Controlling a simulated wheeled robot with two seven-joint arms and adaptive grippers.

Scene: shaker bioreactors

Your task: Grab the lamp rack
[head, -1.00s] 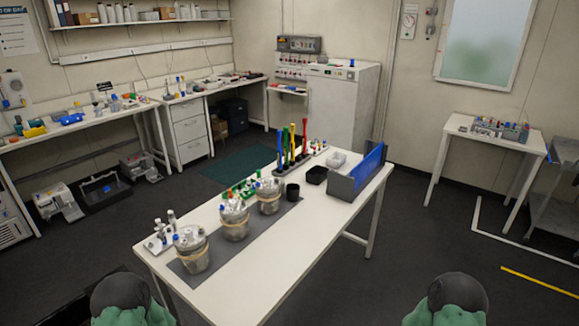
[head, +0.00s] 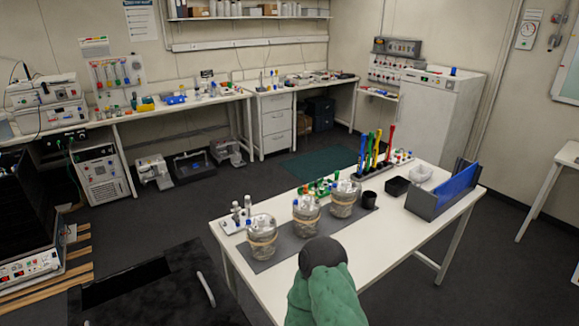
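A dark rack (head: 362,176) holds several upright coloured sticks in blue, green, yellow and red. It stands at the far edge of the white table (head: 400,237); it may be the lamp rack, but I cannot tell for sure. Nothing touches it. Neither gripper is in view. A green and dark rounded part of my own arm shows at the bottom centre and hides some of the table's near edge.
Three jars (head: 305,220) stand on a grey mat (head: 284,247), with a small vial rack (head: 236,221) to their left.

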